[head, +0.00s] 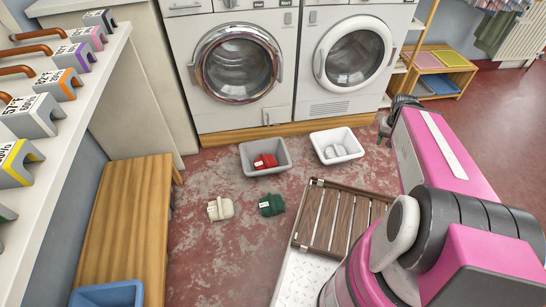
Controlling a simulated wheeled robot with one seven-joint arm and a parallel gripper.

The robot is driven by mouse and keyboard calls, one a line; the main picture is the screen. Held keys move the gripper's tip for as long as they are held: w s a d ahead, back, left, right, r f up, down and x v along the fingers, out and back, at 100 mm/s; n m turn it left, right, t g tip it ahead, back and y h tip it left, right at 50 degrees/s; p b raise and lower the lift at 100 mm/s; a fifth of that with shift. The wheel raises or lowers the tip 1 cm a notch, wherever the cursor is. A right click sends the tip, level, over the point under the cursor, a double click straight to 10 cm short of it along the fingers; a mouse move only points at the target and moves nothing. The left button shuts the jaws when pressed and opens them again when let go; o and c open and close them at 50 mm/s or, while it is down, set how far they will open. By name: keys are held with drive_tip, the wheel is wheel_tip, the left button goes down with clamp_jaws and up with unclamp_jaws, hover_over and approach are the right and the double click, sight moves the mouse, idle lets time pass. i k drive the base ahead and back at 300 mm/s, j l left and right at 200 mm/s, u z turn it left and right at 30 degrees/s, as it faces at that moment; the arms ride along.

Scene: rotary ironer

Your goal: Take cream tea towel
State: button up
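A cream folded bundle (220,208), which looks like the cream tea towel, lies on the red floor left of a dark green bundle (271,204). It has a pale label on its front. My gripper (388,120) is at the far end of my pink arm, to the right of the white bin and well away from the cream bundle.
A grey bin (246,157) holds a red bundle (265,161); a white bin (318,144) holds white cloth. Two front-loading machines (236,68) stand behind. A wooden bench (125,215) is left, with a blue bin (108,293). A slatted wooden rack (338,216) lies right of the bundles.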

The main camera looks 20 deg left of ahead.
sight(223, 209)
drive_tip(key=k+l, duration=0.4)
drive_tip(key=l, duration=0.15)
drive_tip(key=u, duration=2.05)
drive_tip(key=i+l, duration=0.1)
drive_tip(key=l, duration=0.35)
drive_tip(key=i+l+u, duration=0.1)
drive_tip(key=l, duration=0.35)
drive_tip(key=i+l+u, duration=0.1)
drive_tip(key=l, duration=0.35)
